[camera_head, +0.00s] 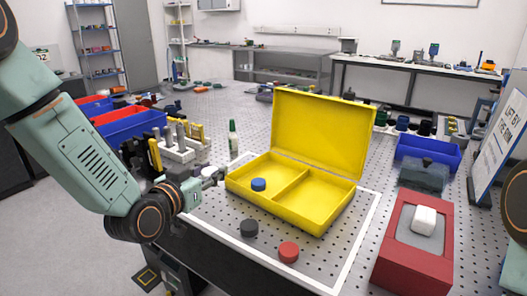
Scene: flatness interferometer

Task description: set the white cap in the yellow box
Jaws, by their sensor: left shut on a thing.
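The yellow box (317,211) stands open on the perforated table, its lid raised at the back and a divider between two compartments. A blue cap (259,184) is in its left compartment. My left gripper (214,175) is beside the box's left wall, at about rim height. It is shut on a small pale thing, which looks like the white cap, mostly hidden by the fingers. A black cap (249,228) and a red cap (289,251) lie on the table in front of the box. My right gripper is not in view.
A red case (412,250) with a white rounded object (424,220) stands at the right. A blue bin (428,154) is behind it. A green-and-white bottle (233,139) and a holder with upright tools (180,152) stand behind my left gripper. The table's front edge is close to the caps.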

